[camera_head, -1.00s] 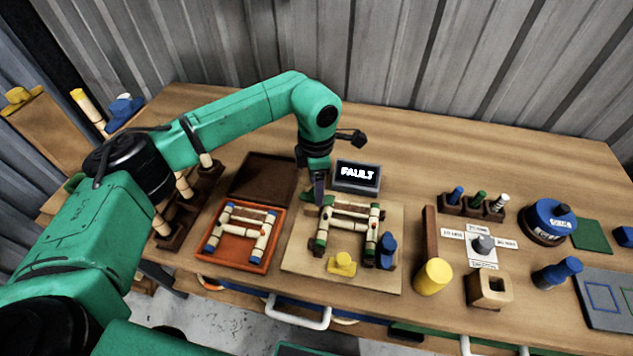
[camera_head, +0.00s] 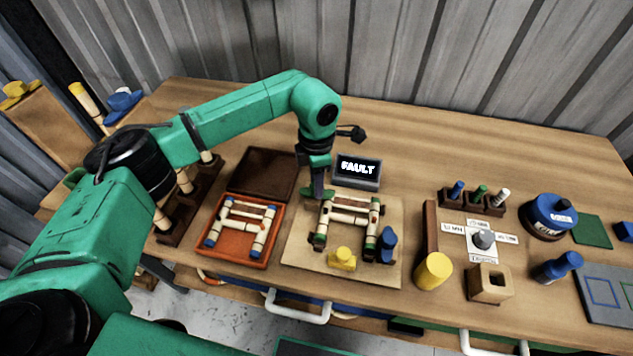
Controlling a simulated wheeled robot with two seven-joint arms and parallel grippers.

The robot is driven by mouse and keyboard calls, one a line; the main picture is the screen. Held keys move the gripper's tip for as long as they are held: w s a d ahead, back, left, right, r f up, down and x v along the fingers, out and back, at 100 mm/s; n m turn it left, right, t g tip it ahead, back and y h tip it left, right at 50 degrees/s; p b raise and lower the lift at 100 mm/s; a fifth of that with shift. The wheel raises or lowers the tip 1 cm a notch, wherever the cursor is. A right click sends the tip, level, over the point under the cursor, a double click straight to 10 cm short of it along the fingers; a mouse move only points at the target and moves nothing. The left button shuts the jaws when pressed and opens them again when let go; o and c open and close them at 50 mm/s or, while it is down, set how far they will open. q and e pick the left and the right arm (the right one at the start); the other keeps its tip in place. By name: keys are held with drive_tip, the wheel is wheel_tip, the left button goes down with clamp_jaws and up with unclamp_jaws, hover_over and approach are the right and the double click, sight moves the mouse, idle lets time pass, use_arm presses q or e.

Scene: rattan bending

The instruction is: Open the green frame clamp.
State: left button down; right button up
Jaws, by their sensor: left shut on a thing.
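My left gripper (camera_head: 318,188) points down at the back left corner of the light wooden board (camera_head: 292,254). It is shut on the green frame clamp (camera_head: 307,194), which shows as a small green bar lying sideways at the fingertips. The fingers hide part of the clamp. A frame of pale rattan poles with green bands (camera_head: 346,218) lies on the board just in front of the clamp. My right gripper is not in view.
A yellow clamp-like piece (camera_head: 342,259) and a blue one (camera_head: 387,244) stand on the board. An orange tray (camera_head: 239,257) with another rattan frame lies to the left. A display (camera_head: 357,171) reading FAULT stands close behind.

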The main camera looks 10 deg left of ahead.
use_arm(q)
drive_tip(key=n+b, duration=0.2)
drive_tip(key=n, duration=0.1)
drive_tip(key=shift+f+n, duration=0.1)
drive_tip(key=shift+n, duration=0.3)
drive_tip(key=n+b, duration=0.2)
drive_tip(key=n, duration=0.2)
drive_tip(key=shift+n+b, duration=0.3)
drive_tip(key=shift+b, duration=0.05)
drive_tip(key=n+b, duration=0.1)
drive_tip(key=n, duration=0.3)
drive_tip(key=shift+n+b, duration=0.3)
drive_tip(key=shift+b, duration=0.05)
drive_tip(key=shift+r+n+b, duration=0.15)
drive_tip(key=shift+n+b, duration=0.15)
drive_tip(key=shift+n, duration=0.75)
drive_tip(key=shift+r+n+b, duration=0.1)
drive_tip(key=shift+n+b, duration=0.15)
drive_tip(key=shift+n, duration=0.8)
drive_tip(key=shift+w, duration=0.1)
drive_tip(key=c, duration=0.5)
unclamp_jaws()
